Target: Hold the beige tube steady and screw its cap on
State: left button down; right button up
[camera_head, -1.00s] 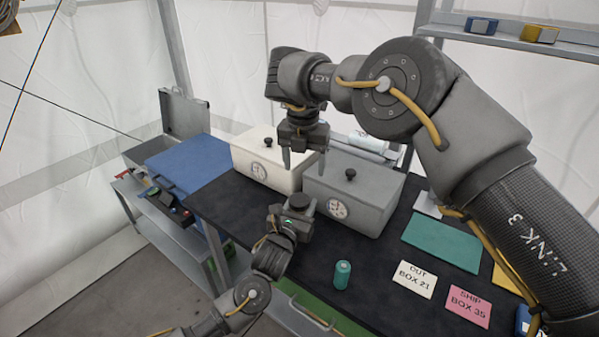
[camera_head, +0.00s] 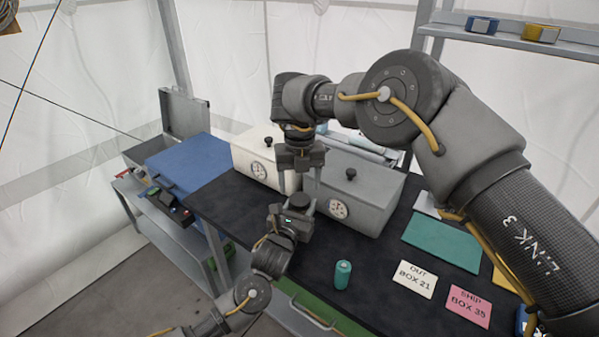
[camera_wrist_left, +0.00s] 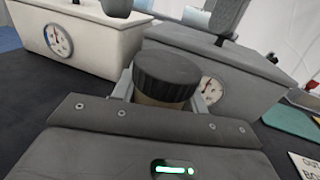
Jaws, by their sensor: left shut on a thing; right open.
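The beige tube (camera_wrist_left: 150,101) stands upright in my left gripper (camera_wrist_left: 164,92), which is shut on it. Only a narrow strip of beige shows; the rest is hidden by the jaws. A dark ribbed cap (camera_wrist_left: 167,70) sits on the tube's top; I cannot tell how tightly it is seated. It also shows in the head view (camera_head: 299,199). My right gripper (camera_head: 304,186) is open and points down just above the cap. Its two fingers show at the top of the left wrist view, spread to either side and apart from the cap.
A white box (camera_head: 245,165) and a grey box (camera_head: 375,192), each with a gauge and knob, stand behind the grippers. A teal can (camera_head: 342,274) stands in front on the dark tabletop (camera_head: 385,262). The OUT card (camera_head: 415,279) and SHIP card (camera_head: 468,305) lie at right.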

aim_at(300, 199)
jog(key=shift+f, duration=2.25)
jog(key=c, duration=1)
jog(key=o, duration=1.2)
jog(key=shift+c, duration=0.2)
jog(key=shift+r, duration=0.1)
notch_tip(300, 199, up, 7)
jog(key=shift+r, duration=0.2)
